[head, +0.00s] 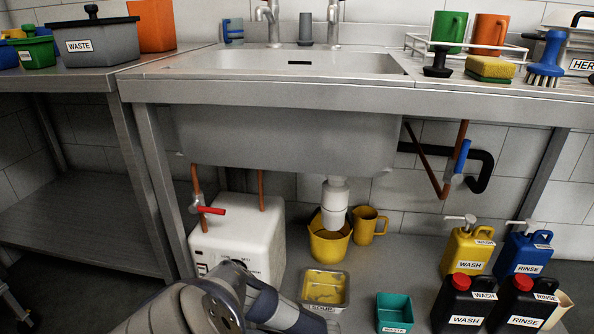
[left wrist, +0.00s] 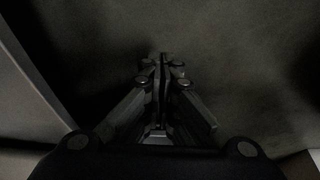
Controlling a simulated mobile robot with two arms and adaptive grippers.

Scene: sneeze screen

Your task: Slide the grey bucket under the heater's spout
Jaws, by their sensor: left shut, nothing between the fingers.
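The white heater (head: 240,238) stands on the floor under the sink, with copper pipes and a red-handled valve (head: 207,210) above it. My left arm covers its lower front, and I cannot make out its spout. I cannot identify a grey bucket in either view. My left gripper (left wrist: 163,62) shows in the left wrist view, shut and empty, its fingers together over a dark grey surface. In the head view only my left arm links show, in front of the heater. My right gripper is in neither view.
A yellow bucket (head: 328,243) sits under the white drain trap (head: 335,205), a yellow jug (head: 368,226) beside it. A SOUP tray (head: 345,305) and a green WASTE tub (head: 395,314) stand in front. WASH and RINSE bottles crowd the right. The sink counter (head: 300,92) overhangs all this.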

